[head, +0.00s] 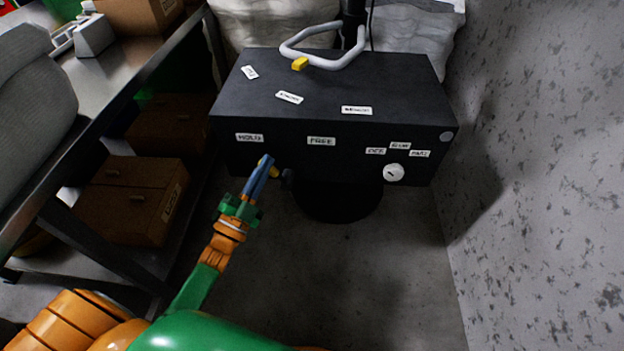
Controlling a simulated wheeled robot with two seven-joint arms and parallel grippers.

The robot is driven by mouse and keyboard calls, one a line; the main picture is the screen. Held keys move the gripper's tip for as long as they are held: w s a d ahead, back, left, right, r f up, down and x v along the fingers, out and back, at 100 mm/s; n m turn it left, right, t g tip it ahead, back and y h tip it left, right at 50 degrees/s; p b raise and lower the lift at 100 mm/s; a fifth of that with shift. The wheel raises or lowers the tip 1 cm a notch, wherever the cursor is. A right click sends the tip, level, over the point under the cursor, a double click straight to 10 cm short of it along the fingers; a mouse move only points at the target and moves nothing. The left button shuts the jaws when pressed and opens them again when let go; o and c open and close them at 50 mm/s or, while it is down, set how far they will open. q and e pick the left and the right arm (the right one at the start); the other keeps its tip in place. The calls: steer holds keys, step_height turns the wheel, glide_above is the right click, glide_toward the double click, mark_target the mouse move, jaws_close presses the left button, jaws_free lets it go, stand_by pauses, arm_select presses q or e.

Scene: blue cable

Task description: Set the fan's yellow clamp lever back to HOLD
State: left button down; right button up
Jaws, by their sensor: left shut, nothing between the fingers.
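The fan's dark box (380,90) stands ahead, with a HOLD label (249,138) at the left of its front face and a FREE label (321,141) to the right of it. My left gripper (265,162) is shut and empty, its blue fingers at the lower front of the box below and between these labels. A yellow piece, apparently the clamp lever (274,172), shows just beside the fingertips, mostly hidden behind them. A dark round knob (288,177) is to its right. I cannot tell whether the fingers touch the lever. My right gripper is not in view.
A white dial (393,172) with small labels is at the box's right front. A pale looped handle (330,62) with a yellow tab (300,64) is above the box. A metal table (130,60) and cardboard boxes (130,200) are left; a speckled wall (540,170) is right.

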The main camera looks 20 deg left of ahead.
arm_select(q)
steer(key=shift+a+f+n+y, duration=0.25)
steer(key=shift+n+y, duration=0.15)
steer(key=shift+n, duration=0.2)
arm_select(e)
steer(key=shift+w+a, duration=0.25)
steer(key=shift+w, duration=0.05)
arm_select(q)
steer(key=shift+a+b, duration=0.1)
steer(key=shift+b, duration=0.2)
steer(key=shift+r, duration=0.1)
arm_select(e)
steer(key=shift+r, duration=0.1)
